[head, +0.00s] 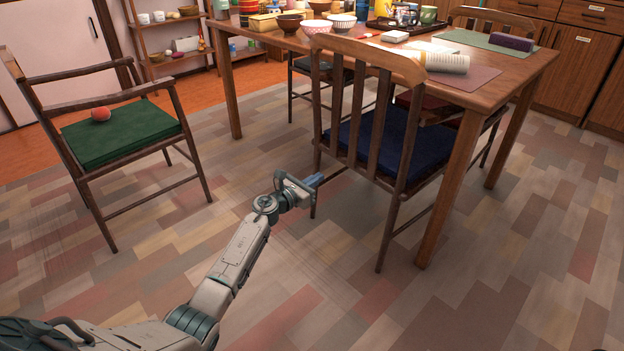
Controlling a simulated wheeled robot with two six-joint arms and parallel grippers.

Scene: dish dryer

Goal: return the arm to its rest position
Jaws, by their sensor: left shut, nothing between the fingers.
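My left arm reaches in from the bottom left over the floor. Its gripper (318,180) is shut and empty, in front of the blue-cushioned chair (366,150) and close to its front left leg in the picture. I cannot tell whether it touches the chair. My right gripper is not in view.
A green-cushioned armchair (140,140) with a red round fruit (101,114) is at left. The tiled floor (330,290) in front is clear.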

